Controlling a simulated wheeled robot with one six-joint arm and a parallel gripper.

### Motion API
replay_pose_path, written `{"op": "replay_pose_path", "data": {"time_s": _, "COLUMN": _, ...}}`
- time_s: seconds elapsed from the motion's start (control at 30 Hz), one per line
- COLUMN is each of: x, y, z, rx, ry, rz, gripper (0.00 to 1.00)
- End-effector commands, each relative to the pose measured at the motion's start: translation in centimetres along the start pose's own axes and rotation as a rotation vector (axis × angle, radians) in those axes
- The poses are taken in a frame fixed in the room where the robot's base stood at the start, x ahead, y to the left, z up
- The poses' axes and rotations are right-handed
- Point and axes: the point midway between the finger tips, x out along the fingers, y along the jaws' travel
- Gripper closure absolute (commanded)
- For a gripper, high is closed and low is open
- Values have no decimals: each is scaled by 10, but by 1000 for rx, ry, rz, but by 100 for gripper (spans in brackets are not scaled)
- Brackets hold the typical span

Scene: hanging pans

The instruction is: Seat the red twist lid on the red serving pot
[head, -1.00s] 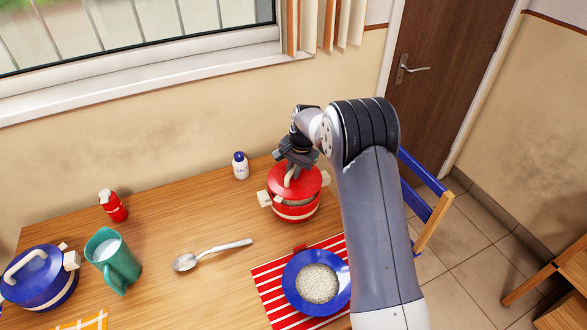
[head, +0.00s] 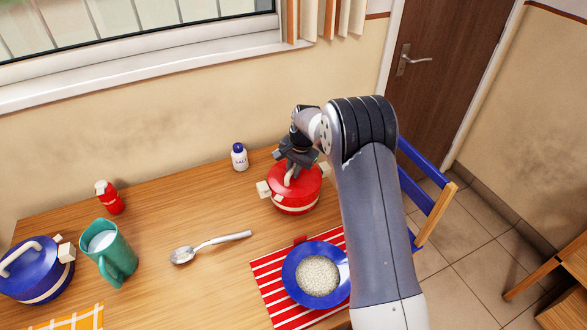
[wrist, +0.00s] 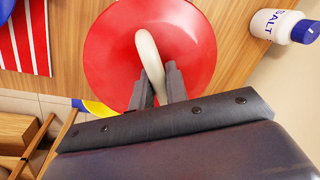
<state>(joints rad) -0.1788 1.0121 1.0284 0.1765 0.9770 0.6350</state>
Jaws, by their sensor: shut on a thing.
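The red serving pot (head: 294,208) stands on the table near the wall, with cream handles at its sides and a cream band. The red twist lid (head: 309,186) lies over the pot's mouth, looking level, with no clear gap in the head view. It also fills the middle of the wrist view (wrist: 190,60), where it hides the pot. My gripper (head: 291,174) is above the lid, shut on its cream handle; the wrist view shows both fingers (wrist: 158,88) around the handle. Whether the lid is locked to the pot cannot be told.
A salt shaker (head: 239,157) stands left of the pot. A blue plate of rice (head: 288,283) sits on a striped mat (head: 262,285) in front. A spoon (head: 182,255), green pitcher (head: 122,265), red bottle (head: 111,200) and blue pot (head: 50,270) are further left.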

Motion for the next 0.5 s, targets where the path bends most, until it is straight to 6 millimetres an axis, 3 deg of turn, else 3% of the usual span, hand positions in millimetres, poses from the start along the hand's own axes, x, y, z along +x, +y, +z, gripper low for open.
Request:
{"op": "replay_pose_path", "data": {"time_s": 0.3, "x": 0, "y": 0, "z": 0, "rx": 0, "ry": 0, "rz": 0, "gripper": 100}}
{"op": "replay_pose_path", "data": {"time_s": 0.33, "x": 0, "y": 0, "z": 0, "rx": 0, "ry": 0, "rz": 0, "gripper": 84}}
{"op": "replay_pose_path", "data": {"time_s": 0.5, "x": 0, "y": 0, "z": 0, "rx": 0, "ry": 0, "rz": 0, "gripper": 70}}
